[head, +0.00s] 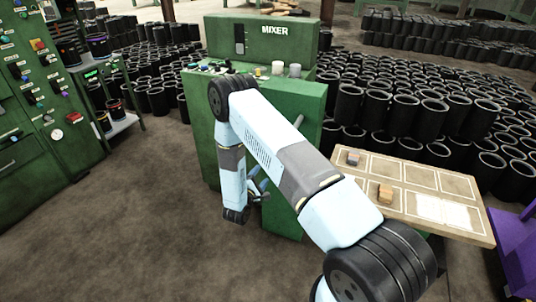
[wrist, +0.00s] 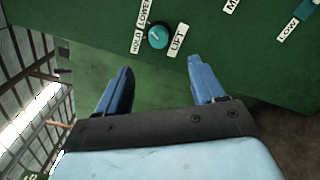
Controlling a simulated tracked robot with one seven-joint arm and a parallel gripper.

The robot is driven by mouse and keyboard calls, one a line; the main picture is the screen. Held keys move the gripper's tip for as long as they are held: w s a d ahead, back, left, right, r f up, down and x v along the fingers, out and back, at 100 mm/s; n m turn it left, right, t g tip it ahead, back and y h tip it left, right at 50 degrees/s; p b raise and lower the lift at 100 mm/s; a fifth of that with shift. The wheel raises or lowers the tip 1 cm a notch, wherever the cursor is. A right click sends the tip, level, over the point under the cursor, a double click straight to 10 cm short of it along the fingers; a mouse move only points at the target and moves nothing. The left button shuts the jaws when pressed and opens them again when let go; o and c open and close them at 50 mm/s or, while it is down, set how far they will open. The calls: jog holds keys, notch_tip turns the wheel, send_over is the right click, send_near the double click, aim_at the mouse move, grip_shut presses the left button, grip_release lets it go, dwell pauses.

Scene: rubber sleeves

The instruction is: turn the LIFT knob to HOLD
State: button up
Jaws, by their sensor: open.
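The LIFT knob (wrist: 158,37) is a small round teal knob on a green panel, in the upper middle of the wrist view. Around it are white labels: HOLD (wrist: 136,43), LOWER (wrist: 144,12) and LIFT (wrist: 177,40). I cannot tell for sure which label its pointer faces. My gripper (wrist: 160,70) is open, with two blue fingers spread and nothing between them. The knob shows beyond the fingertips, between them across the picture, and apart from them. In the head view my gripper (head: 259,190) is by the front of the green MIXER cabinet (head: 312,110); the knob cannot be made out there.
Other labels, such as LOW (wrist: 287,32), sit further right on the panel. A board with pale squares (head: 460,187) holds small blocks at right. Black sleeves (head: 405,110) stand massed behind. A green control cabinet (head: 40,105) stands left; the floor between is clear.

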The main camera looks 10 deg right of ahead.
jog(key=x, duration=1.3)
jog(key=shift+w, duration=0.4)
jog(key=shift+c, duration=0.5)
jog(key=shift+a, duration=0.1)
jog(key=c, duration=1)
jog(key=shift+o, duration=0.3)
jog(key=shift+n, duration=0.3)
jog(key=n, duration=1.1)
jog(key=shift+w, duration=0.1)
jog(key=shift+n, duration=0.4)
